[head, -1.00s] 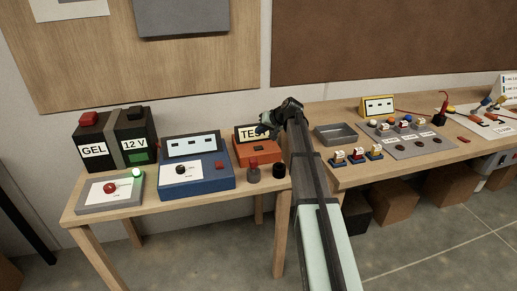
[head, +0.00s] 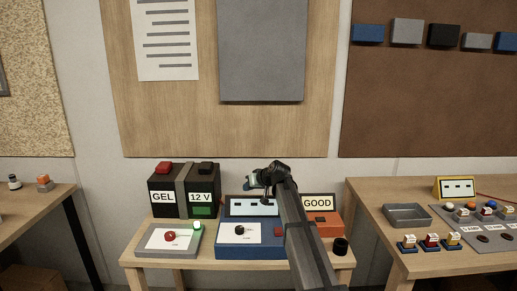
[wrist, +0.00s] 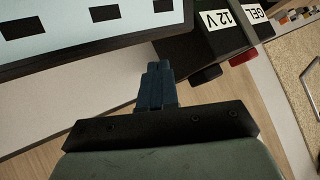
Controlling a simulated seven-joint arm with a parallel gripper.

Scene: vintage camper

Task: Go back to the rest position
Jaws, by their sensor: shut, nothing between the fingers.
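My arm rises from the bottom of the head view and covers part of the blue box and of the orange tester (head: 330,226). The tester's sign reads GOOD (head: 317,203).
A dark cylinder (head: 340,246) stands at the bench's right. The right table holds a grey tray (head: 408,215) and several small parts. A gap separates the tables.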

